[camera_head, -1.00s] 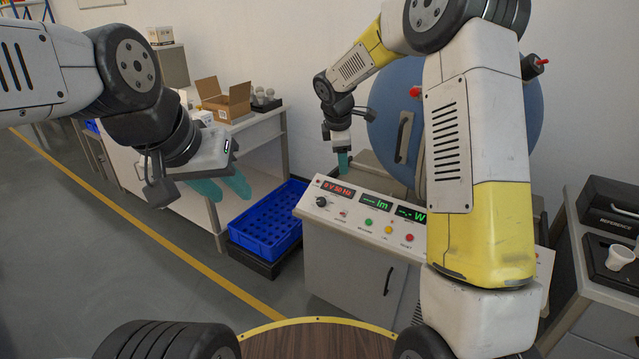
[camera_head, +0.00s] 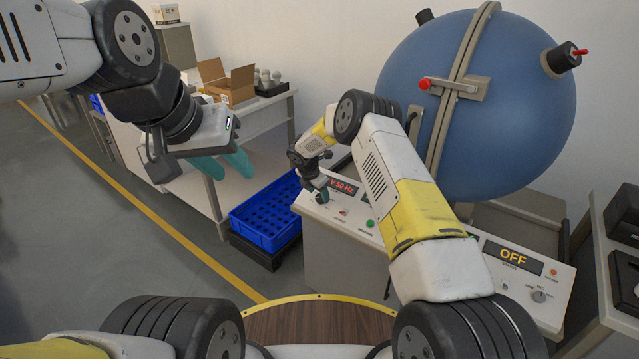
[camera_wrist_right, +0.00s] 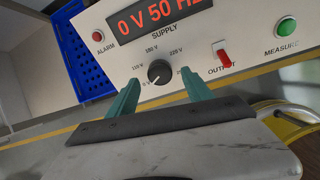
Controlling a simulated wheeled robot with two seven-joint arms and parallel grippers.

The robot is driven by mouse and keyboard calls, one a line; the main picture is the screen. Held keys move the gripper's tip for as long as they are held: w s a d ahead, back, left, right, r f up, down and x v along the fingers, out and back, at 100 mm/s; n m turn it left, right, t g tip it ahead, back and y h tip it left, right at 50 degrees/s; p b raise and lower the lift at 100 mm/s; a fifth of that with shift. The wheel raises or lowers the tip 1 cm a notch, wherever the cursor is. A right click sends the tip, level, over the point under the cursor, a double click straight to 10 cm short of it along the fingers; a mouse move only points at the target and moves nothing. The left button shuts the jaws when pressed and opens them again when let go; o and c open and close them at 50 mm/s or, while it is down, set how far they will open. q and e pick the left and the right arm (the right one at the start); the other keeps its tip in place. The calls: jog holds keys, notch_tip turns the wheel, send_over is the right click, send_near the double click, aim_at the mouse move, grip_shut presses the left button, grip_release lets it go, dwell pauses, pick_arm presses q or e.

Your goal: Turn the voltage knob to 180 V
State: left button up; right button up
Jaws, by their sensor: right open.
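The voltage knob (camera_wrist_right: 159,72) is a round black dial with a white pointer line, on the white control panel (camera_wrist_right: 205,62) in the right wrist view. Marks around it include 110 V, 180 V and 220 V; the pointer is aimed toward the lower left, near the lowest mark. The red supply display (camera_wrist_right: 165,17) reads 0 V 50 Hz. My right gripper (camera_wrist_right: 160,92) is open, its teal fingers on either side of and just short of the knob. In the head view my right gripper (camera_head: 322,194) hides the knob. My left gripper (camera_head: 241,162) is open and empty, away from the panel.
A red output switch (camera_wrist_right: 222,56) and a green measure button (camera_wrist_right: 286,26) sit right of the knob. A blue sphere (camera_head: 480,100) stands behind the panel. A second display (camera_head: 512,256) reads OFF.

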aim_at(321, 199)
jog(key=shift+x, duration=1.35)
grip_shut()
